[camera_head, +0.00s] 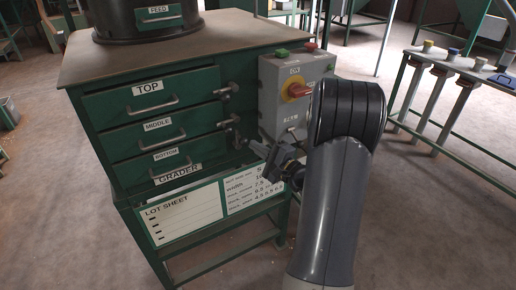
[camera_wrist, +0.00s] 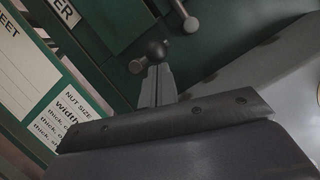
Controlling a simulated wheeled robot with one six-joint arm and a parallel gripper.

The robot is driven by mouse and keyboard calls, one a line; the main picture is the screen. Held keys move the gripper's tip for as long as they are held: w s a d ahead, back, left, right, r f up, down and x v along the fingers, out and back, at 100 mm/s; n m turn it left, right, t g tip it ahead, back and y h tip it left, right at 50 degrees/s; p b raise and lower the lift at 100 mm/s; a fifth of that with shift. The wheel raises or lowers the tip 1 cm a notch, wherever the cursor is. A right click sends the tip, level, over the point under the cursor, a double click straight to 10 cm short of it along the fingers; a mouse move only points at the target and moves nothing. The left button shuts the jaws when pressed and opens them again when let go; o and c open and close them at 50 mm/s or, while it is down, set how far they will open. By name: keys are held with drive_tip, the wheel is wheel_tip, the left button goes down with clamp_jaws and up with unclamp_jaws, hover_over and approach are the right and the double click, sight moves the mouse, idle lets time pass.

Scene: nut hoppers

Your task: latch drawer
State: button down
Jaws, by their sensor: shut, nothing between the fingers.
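The green grader cabinet (camera_head: 115,185) stands at the left with a top drawer (camera_head: 190,88), a middle drawer (camera_head: 115,147) and a bottom drawer (camera_head: 130,172), each with a bar handle. Metal latches sit along their right side: an upper latch (camera_head: 227,91) and a lower latch (camera_head: 230,121). My gripper (camera_head: 262,150) is low at the cabinet's right front. In the wrist view its fingers (camera_wrist: 157,82) are shut, with a dark ball knob (camera_wrist: 157,50) just beyond the tips; I cannot tell if they touch. A metal latch end (camera_wrist: 190,24) shows beside the knob.
A grey control box (camera_head: 290,85) with a red switch is on the cabinet's right, close to my arm. A lot sheet board (camera_head: 180,218) hangs below the drawers. A bench (camera_head: 460,68) with coloured pieces stands at the right. The floor between is clear.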

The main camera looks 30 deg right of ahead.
drive_tip(key=shift+a+r+n+b, duration=0.1)
drive_tip(key=shift+a+n+b, duration=0.1)
drive_tip(key=shift+n+b, duration=0.6)
drive_tip(key=shift+b, duration=0.4)
drive_tip(key=a+n+g+h+b, duration=0.1)
drive_tip(key=n+b, duration=0.3)
drive_tip(key=b, duration=0.4)
drive_tip(key=a+n+g+h+b, duration=0.1)
drive_tip(key=a+n+b, duration=0.2)
drive_tip(key=b, duration=0.5)
drive_tip(key=a+f+n+g+h+b, duration=0.1)
drive_tip(key=n+b, duration=0.5)
drive_tip(key=b, duration=0.2)
drive_tip(key=shift+s+a+h, duration=0.15)
drive_tip(key=shift+a+h, duration=0.15)
drive_tip(key=shift+a, duration=0.1)
drive_tip(key=shift+a+b, duration=0.1)
drive_tip(key=shift+b, duration=0.45)
drive_tip(key=shift+r, duration=0.15)
